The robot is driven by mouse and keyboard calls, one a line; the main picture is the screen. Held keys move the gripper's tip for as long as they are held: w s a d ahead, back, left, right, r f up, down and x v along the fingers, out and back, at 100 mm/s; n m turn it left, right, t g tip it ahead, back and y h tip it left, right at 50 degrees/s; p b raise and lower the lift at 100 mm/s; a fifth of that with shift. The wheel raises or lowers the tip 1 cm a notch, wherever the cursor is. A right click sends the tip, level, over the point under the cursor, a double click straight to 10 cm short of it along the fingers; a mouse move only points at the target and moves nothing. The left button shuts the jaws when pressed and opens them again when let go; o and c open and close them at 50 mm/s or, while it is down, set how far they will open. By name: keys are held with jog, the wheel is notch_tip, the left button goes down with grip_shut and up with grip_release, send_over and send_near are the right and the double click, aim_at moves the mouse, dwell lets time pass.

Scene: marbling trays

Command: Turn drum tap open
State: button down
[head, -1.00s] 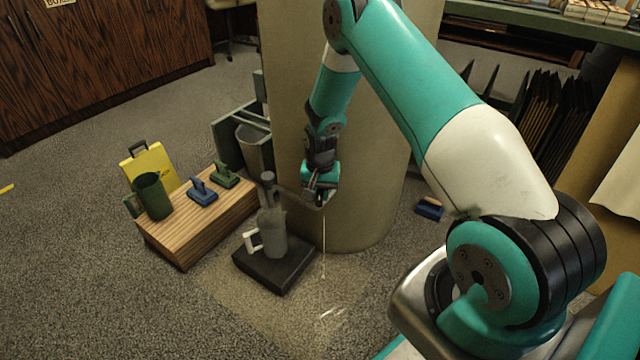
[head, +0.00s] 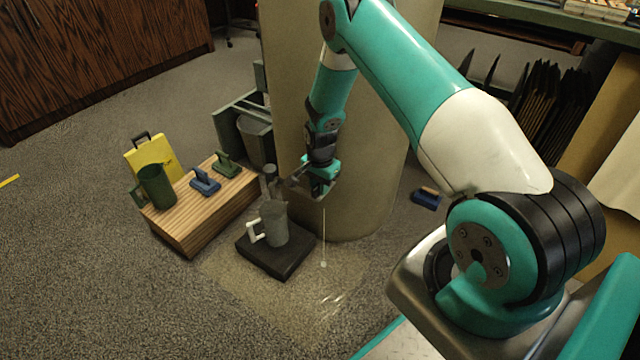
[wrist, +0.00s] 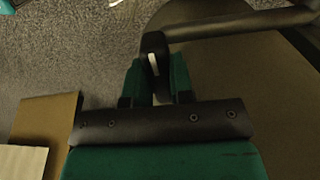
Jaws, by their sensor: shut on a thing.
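The drum (head: 365,205) is a large beige cylinder standing on the floor. Its grey tap (head: 270,180) sticks out to the left above a grey jug (head: 276,224) with a white handle. The jug stands upright on a black block (head: 285,268). My gripper (head: 318,190) is at the drum's front, beside the tap. In the wrist view, my gripper (wrist: 156,75) is shut on the dark tap handle (wrist: 154,50), which bears a white mark. The tap's pipe (wrist: 240,24) runs right from there. In the head view my gripper partly hides the handle.
A wooden crate (head: 190,235) at left carries a green mug (head: 157,187) and blue and green handled tools. A clear sheet (head: 310,305) lies on the floor. A thin pale vertical line (head: 323,238) shows in front of the drum. A blue-and-tan brush (head: 426,198) lies right.

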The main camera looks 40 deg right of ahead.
jog(key=shift+d, duration=0.1)
jog(key=c, duration=1)
grip_release()
notch_tip(320, 180, up, 18)
jog(key=p, duration=0.5)
jog(key=shift+f, duration=0.25)
